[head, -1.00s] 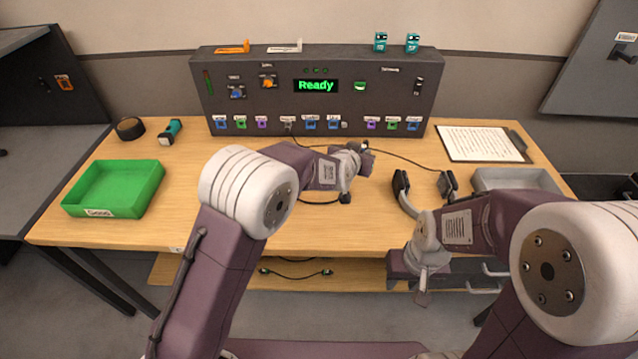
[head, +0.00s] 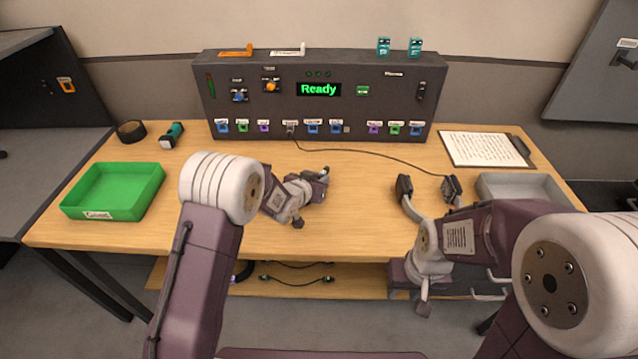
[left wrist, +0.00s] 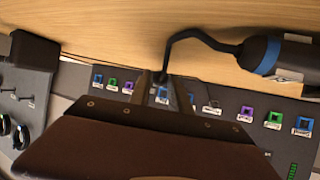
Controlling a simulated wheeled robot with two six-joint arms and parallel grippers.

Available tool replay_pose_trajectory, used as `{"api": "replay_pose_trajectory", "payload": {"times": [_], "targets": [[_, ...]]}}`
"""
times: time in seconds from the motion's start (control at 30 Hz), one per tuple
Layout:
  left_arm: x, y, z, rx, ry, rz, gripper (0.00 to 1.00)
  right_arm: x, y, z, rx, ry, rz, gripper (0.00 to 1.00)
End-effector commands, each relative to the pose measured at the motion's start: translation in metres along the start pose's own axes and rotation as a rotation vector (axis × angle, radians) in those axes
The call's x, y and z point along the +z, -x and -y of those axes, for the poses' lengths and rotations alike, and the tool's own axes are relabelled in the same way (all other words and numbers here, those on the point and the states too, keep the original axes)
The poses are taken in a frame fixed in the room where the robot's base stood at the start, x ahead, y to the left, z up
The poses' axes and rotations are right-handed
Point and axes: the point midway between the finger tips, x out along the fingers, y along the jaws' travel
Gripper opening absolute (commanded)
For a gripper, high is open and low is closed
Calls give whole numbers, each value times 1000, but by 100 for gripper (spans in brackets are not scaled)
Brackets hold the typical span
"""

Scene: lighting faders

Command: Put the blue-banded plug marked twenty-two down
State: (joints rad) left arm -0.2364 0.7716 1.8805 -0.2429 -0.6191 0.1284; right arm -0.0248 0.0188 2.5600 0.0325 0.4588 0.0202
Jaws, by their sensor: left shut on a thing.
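A dark plug with a blue band and a white label (left wrist: 280,58) lies across the right of the left wrist view, close to the camera. Its label is too small to read. A black bent cable comes out of its end towards the middle of that view. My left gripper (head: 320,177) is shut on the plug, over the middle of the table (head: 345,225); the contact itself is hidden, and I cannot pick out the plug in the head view. My right gripper (head: 427,190) is open and empty at the right of the table.
A dark panel (head: 300,108) with a row of coloured sockets and a "Ready" display stands at the back. A thin cable runs from it to the right. A green tray (head: 140,205) is left, a grey tray (head: 565,182) and clipboard (head: 487,150) right. The table's front middle is clear.

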Motion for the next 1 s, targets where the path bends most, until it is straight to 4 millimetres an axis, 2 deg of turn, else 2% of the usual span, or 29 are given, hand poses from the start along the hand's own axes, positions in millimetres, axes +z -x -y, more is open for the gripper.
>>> {"api": "replay_pose_trajectory", "payload": {"times": [0.07, 0.53, 0.57, 0.6, 0.63, 1.0], "targets": [[14, -7, 0, 0, 0, 2, 0, 0, -4, 0, 0, 0, 0, 36], [21, -11, 0, -1, -1, -2, 0, 1, -10, 0, 0, 0, 0, 36], [20, -10, 0, -1, -1, -2, 29, 1, -9, 0, 0, 0, 0, 36], [19, -10, 0, -1, -1, -1, 40, 1, -8, 0, 0, 0, 0, 36], [19, -10, 0, -1, -1, -1, 45, 1, -8, 0, 0, 0, 0, 36], [14, -8, 0, -1, -1, -2, 45, 0, -3, 0, 0, 0, 0, 36]]}}
